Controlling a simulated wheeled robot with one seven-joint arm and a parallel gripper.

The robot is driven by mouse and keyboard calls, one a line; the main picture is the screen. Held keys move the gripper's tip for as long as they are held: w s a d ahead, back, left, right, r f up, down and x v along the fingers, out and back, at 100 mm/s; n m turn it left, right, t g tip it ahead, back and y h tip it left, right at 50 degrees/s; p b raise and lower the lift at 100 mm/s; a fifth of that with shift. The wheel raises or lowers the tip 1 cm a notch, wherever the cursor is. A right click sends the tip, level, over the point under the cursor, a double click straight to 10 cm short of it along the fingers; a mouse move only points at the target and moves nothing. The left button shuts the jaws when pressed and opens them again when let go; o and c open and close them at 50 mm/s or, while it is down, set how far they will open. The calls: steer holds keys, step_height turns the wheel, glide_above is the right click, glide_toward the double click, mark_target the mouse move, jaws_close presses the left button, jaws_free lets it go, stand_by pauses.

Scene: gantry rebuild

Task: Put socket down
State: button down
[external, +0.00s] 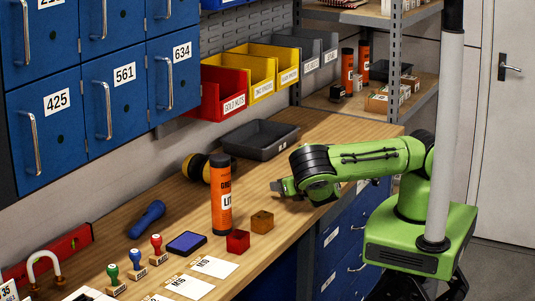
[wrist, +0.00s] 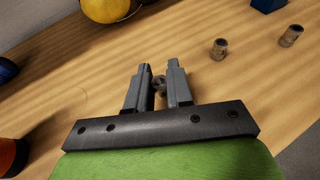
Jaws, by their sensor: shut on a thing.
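My gripper (external: 280,187) is low over the wooden bench, to the right of the orange tube in the external view. In the wrist view its two grey fingers (wrist: 160,77) are closed on a small metal socket (wrist: 160,86), which shows in the gap between them. I cannot tell whether the held socket touches the bench top. Two more sockets stand on the bench at the upper right of the wrist view, one nearer (wrist: 219,49) and one farther right (wrist: 291,36). I cannot make out any socket in the external view.
The bench (external: 170,215) holds an orange tube (external: 221,205), red block (external: 238,241), brown block (external: 262,222), yellow ear defenders (external: 196,168) and a dark tray (external: 262,140). A blue object (wrist: 268,4) is at the wrist view's top edge. Bench around the fingers is clear.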

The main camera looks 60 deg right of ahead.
step_height(320, 180, up, 7)
steer(key=p, duration=0.3)
steer(key=n+t+y, duration=0.1)
steer(key=n+y, duration=0.2)
steer(key=y, duration=0.1)
glide_above(240, 201)
step_height(240, 201, down, 9)
steer(key=b, duration=0.5)
steer(key=shift+d+f, duration=0.1)
steer(key=shift+f, duration=0.1)
steer(key=c, duration=1)
jaws_free()
